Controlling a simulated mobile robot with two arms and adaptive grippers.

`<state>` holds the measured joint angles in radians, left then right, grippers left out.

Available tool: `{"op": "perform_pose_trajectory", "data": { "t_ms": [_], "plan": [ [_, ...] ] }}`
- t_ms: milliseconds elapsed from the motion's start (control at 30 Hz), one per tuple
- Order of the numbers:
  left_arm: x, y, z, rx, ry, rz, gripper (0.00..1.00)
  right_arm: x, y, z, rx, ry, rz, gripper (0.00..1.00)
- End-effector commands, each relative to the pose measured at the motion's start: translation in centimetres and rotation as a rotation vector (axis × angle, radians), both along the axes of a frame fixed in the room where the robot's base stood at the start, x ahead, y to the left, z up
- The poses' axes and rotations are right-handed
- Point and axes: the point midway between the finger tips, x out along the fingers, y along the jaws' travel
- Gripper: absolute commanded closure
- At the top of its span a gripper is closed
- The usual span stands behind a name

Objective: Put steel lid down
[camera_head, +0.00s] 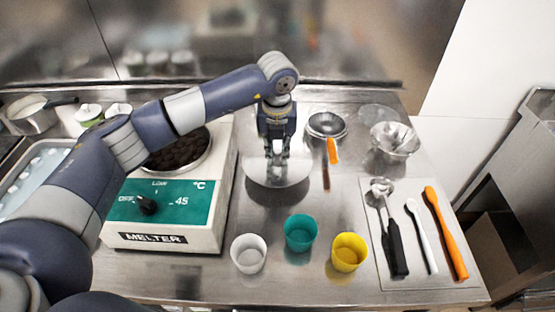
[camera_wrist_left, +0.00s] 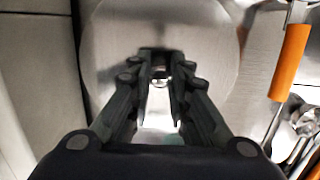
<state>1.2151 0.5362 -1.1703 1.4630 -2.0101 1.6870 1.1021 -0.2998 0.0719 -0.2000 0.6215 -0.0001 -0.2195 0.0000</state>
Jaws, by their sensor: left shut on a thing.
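The steel lid (camera_head: 277,193) is a round, flat metal disc over the steel counter, just right of the melter. My left gripper (camera_head: 277,158) points straight down above its middle and is shut on its small knob. In the left wrist view the lid (camera_wrist_left: 105,50) lies level beneath the fingers, and the knob shows between the fingertips (camera_wrist_left: 160,85). My right gripper is not in view.
The melter (camera_head: 160,238), its round pot of dark pieces open, stands left of the lid. White (camera_head: 248,254), teal (camera_head: 300,233) and yellow (camera_head: 349,252) cups stand in front. An orange-handled tool (camera_head: 333,152) and steel bowls (camera_head: 395,141) are to the right, with a tool mat (camera_head: 455,262) nearer.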

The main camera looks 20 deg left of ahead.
Motion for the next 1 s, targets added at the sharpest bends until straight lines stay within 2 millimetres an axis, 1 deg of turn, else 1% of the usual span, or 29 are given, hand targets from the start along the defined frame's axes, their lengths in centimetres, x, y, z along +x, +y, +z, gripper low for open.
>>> {"op": "perform_pose_trajectory", "data": {
  "t_ms": [133, 300, 367, 600, 733, 767, 800, 833, 1000],
  "plan": [
    [0.0, 0.0, -1.0, -0.001, 0.002, 0.0, 1.0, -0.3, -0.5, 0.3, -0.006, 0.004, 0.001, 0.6],
    [-0.1, 0.0, -3.4, 0.0, 0.004, -0.001, 1.0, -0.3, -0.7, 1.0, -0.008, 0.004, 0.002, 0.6],
    [0.0, 0.0, -3.9, 0.0, 0.001, -0.001, 1.0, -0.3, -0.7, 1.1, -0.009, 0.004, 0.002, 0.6],
    [0.0, 0.0, -4.1, -0.001, -0.001, -0.001, 1.0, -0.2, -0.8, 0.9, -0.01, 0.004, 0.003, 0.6],
    [0.0, 0.0, -4.6, 0.0, -0.001, -0.001, 1.0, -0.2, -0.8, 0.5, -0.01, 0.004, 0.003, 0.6],
    [0.0, 0.0, -4.5, 0.0, -0.001, -0.001, 0.76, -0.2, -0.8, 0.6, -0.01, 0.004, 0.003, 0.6],
    [0.0, 0.0, -4.4, 0.0, 0.0, 0.0, 0.67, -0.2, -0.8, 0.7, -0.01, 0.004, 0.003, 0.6],
    [0.0, 0.0, -4.4, 0.0, 0.0, 0.0, 0.62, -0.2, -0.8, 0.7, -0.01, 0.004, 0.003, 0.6],
    [0.0, 0.0, -4.4, 0.0, 0.0, 0.0, 0.62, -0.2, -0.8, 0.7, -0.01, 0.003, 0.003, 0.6]
  ]
}}
